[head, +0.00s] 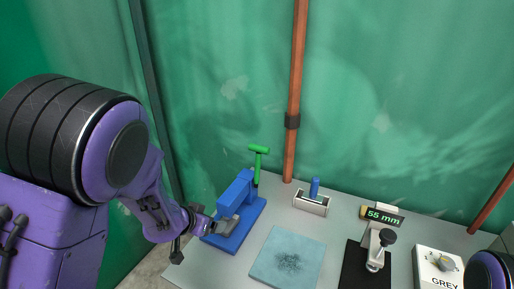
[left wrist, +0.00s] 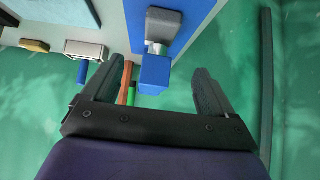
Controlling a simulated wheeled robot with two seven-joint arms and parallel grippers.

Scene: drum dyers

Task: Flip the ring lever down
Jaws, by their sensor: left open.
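A blue press-like device (head: 237,200) stands at the left end of the grey table. A green T-shaped lever (head: 259,160) stands upright at its back; no ring shape is clear on it. My left gripper (head: 207,222) is at the device's front left, close to its grey part (head: 228,226); I cannot tell whether they touch. In the left wrist view my gripper (left wrist: 159,68) is open, with the device's blue block (left wrist: 155,74) showing between its fingers. A bit of the green lever (left wrist: 131,94) shows behind that block. My right gripper is out of view.
A white holder (head: 311,204) with a blue peg stands right of the device. A copper pipe (head: 296,90) rises behind the table.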

